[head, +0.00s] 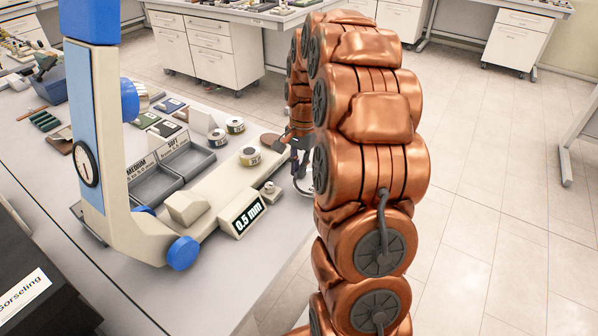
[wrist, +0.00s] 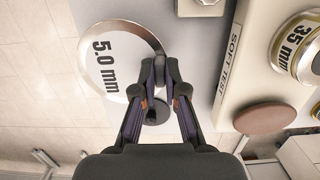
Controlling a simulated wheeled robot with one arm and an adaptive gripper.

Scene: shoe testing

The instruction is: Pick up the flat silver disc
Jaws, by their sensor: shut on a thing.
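The flat silver disc (wrist: 122,62) shows in the wrist view with a bright metal rim and a white face marked "5.0 mm". My gripper (wrist: 167,72) is shut on the disc's lower right rim. The disc overlaps the grey table's edge in this view, with floor tiles beyond its left side. I cannot tell its height above the table. In the head view my gripper (head: 298,150) is at the table's right edge, partly hidden by my copper-coloured arm.
A cream testing machine (head: 120,215) with a "0.5 mm" display stands on the table. Grey trays (head: 152,186) lie behind. Open floor is at the right.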

